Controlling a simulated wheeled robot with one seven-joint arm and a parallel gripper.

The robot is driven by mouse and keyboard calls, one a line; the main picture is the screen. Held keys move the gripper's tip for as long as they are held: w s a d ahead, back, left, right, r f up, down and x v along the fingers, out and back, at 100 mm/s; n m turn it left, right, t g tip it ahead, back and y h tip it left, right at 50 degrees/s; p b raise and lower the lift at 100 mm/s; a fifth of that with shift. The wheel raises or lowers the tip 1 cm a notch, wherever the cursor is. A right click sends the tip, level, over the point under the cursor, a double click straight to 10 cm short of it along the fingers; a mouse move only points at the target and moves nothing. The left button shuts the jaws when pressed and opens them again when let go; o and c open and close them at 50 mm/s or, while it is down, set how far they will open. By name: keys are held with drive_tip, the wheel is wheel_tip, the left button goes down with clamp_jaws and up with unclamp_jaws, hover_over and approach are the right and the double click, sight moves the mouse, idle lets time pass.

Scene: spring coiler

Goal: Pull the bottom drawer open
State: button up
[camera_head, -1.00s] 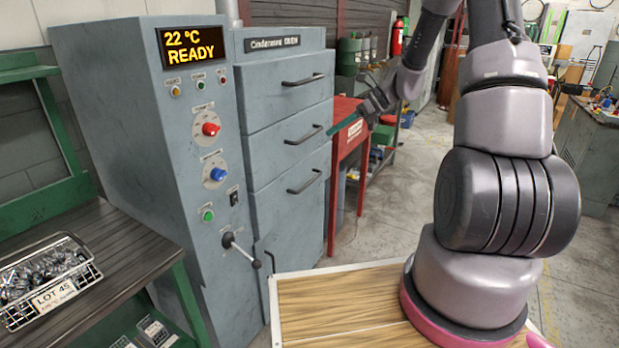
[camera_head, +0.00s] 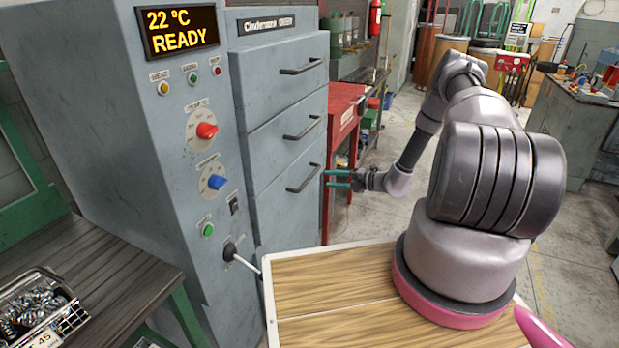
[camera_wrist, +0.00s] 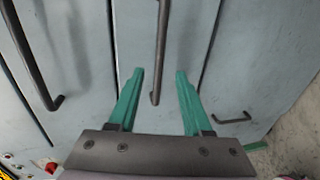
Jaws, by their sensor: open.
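The grey oven cabinet has a stack of three drawer fronts, all shut. The bottom drawer (camera_head: 284,214) has a dark bar handle (camera_head: 304,178) near its top. My gripper (camera_head: 328,180) is open and empty just right of this handle, at about its height. In the wrist view my gripper (camera_wrist: 160,72) shows two green fingers spread apart, with a dark handle (camera_wrist: 162,40) lined up between them. It appears to be the bottom drawer's handle. Whether the fingertips reach past the bar is hard to tell.
A lever with a white rod (camera_head: 242,258) sticks out low on the oven. A wood-topped surface (camera_head: 340,280) lies in front.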

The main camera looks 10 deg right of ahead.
sight(310, 176)
drive_tip(key=x, duration=0.9)
drive_tip(key=shift+w+a, duration=0.1)
drive_tip(key=shift+a, duration=0.1)
drive_tip(key=shift+c, duration=0.3)
clamp_jaws()
idle(0.8)
